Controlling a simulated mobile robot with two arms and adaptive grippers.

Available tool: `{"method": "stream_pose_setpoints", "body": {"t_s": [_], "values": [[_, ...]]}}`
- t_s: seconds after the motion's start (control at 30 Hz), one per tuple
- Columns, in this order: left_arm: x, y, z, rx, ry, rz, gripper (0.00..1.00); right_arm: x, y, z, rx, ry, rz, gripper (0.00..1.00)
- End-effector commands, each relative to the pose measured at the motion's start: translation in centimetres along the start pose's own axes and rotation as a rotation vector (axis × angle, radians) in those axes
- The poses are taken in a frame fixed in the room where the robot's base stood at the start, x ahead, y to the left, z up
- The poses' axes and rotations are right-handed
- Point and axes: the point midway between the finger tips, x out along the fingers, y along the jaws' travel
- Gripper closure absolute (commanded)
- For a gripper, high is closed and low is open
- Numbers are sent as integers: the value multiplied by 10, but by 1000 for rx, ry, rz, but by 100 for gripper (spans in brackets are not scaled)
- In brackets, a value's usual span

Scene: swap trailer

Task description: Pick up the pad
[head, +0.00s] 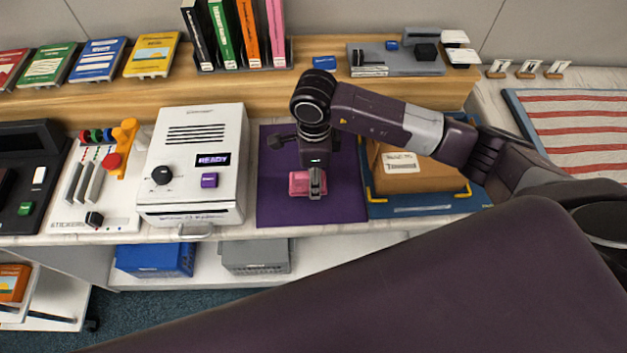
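A small pink block (299,184), which looks like the pad, is on the purple mat (285,212) in the middle of the counter. My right gripper (316,188) points down at it from above. A grey finger is in front of the pink block and covers part of it, and pink shows on both sides of the finger. The far finger is hidden, so I cannot tell whether the fingers are closed on the block or only around it. I cannot tell whether the block touches the mat. My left gripper is not in view.
A white machine (193,165) with a READY display stands left of the mat. A cardboard box (415,172) on a blue tray (432,205) is to the right. Upright binders (237,38) and a grey tray (398,62) stand on the wooden shelf behind. The mat's front is clear.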

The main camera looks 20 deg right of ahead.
Motion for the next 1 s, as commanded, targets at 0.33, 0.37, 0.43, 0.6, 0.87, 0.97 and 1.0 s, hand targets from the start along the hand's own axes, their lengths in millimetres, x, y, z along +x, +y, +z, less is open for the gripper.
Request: {"method": "stream_pose_setpoints", "body": {"t_s": [0.33, 0.37, 0.43, 0.6, 0.87, 0.97, 1.0], "values": [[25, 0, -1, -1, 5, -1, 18, -94, -2, 0, -2, -3, -11, 78], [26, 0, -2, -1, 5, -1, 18, -104, -2, 1, -2, -4, -10, 78], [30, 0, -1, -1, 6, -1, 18, -125, -1, 1, -3, -3, -9, 78], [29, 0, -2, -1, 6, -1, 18, -157, -1, 0, 0, 0, -6, 78], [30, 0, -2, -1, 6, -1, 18, -177, 0, 0, 0, 0, -2, 78], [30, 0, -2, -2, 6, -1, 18, -179, 0, 0, 0, 0, -1, 78], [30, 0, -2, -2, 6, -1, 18, -179, 0, 0, 0, 0, 0, 78]]}}
